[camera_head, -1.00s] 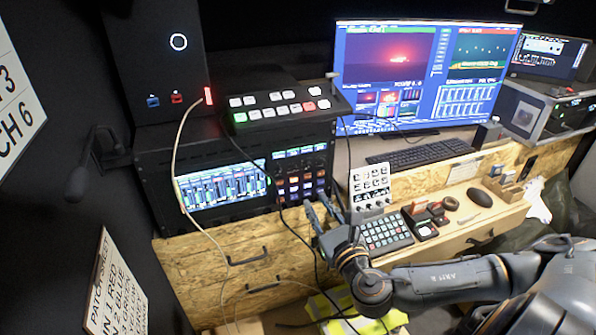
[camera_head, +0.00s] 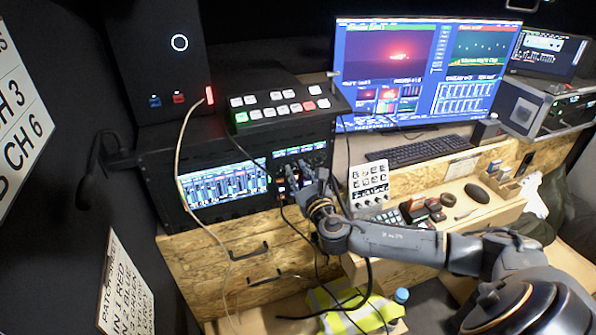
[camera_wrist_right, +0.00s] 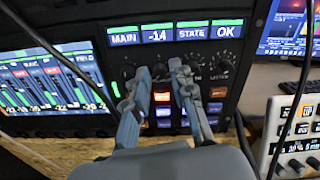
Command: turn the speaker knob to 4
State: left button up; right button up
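The audio rack's control panel (camera_wrist_right: 209,46) faces me in the right wrist view, with a row of dark knobs under its green-topped displays. The knob labels are too small to read, so I cannot tell which one is the speaker knob. My right gripper (camera_wrist_right: 160,69) is open, its two fingers apart and pointing at the knob row. A dark knob (camera_wrist_right: 159,73) shows between the fingertips; I cannot tell if they touch it. In the head view the right gripper (camera_head: 285,178) is in front of the panel and hides part of it. My left gripper is not in view.
Lit buttons (camera_wrist_right: 162,97) sit just below the knobs. A level-meter screen (camera_head: 224,185) is left of the panel. Cables hang in front of the rack. A white key panel (camera_head: 369,185) stands to the right, and a button switcher (camera_head: 280,106) is on top.

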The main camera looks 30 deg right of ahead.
grip_shut()
jog(key=m+b, duration=0.1)
jog(key=m, duration=0.3)
jog(key=shift+f+m+b, duration=0.1)
jog(key=shift+m+b, duration=0.25)
jog(key=shift+m, duration=0.05)
jog(key=m+b, duration=0.1)
jog(key=m, duration=0.4)
jog(key=m+b, duration=0.1)
jog(key=m, duration=1)
jog(key=shift+m, duration=0.4)
